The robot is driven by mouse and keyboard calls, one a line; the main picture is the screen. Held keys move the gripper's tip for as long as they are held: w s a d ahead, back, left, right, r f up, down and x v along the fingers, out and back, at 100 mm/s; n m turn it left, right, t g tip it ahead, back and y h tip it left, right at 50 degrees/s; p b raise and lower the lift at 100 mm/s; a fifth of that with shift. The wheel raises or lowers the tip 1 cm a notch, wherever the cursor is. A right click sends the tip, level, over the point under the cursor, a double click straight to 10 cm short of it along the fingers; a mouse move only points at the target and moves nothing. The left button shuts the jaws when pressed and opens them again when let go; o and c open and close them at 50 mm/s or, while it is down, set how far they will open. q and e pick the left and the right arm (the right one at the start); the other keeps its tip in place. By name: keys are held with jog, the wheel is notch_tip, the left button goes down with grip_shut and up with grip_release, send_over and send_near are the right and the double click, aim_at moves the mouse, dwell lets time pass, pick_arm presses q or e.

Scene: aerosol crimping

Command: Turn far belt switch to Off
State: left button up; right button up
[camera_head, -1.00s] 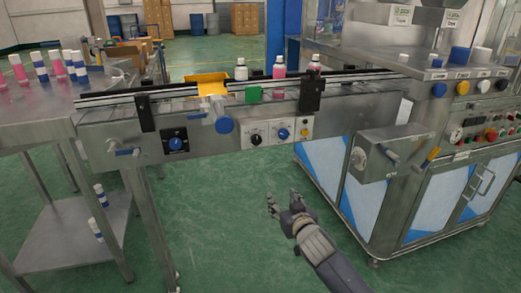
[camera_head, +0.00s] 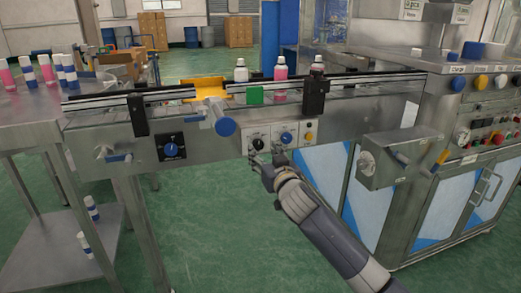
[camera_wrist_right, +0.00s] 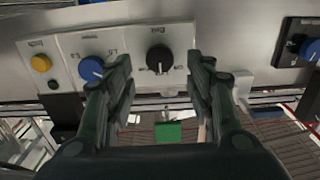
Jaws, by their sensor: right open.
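A control panel (camera_head: 271,134) on the conveyor's front side carries a black rotary knob (camera_head: 257,144), a blue knob (camera_head: 286,138) and a yellow button (camera_head: 308,137). The labels are too blurred to tell which knob is the far belt switch. My right gripper (camera_head: 258,164) is just below and in front of the black knob. In the right wrist view the gripper (camera_wrist_right: 160,75) is open, with the black knob (camera_wrist_right: 160,60) between its fingers in the picture; contact does not show. The blue knob (camera_wrist_right: 91,68) lies beside the left finger there. My left gripper is out of view.
A blue rotary switch (camera_head: 171,150) sits further left on the conveyor side. A blue-ended cylinder (camera_head: 224,127) sticks out above. The conveyor (camera_head: 110,95) carries several bottles. A grey box with a crank (camera_head: 385,160) stands out at right.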

aim_at(259, 145)
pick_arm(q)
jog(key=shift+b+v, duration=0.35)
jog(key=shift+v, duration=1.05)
pick_arm(e)
jog(key=shift+x, duration=2)
jog(key=shift+c, duration=0.5)
jog(key=c, duration=1)
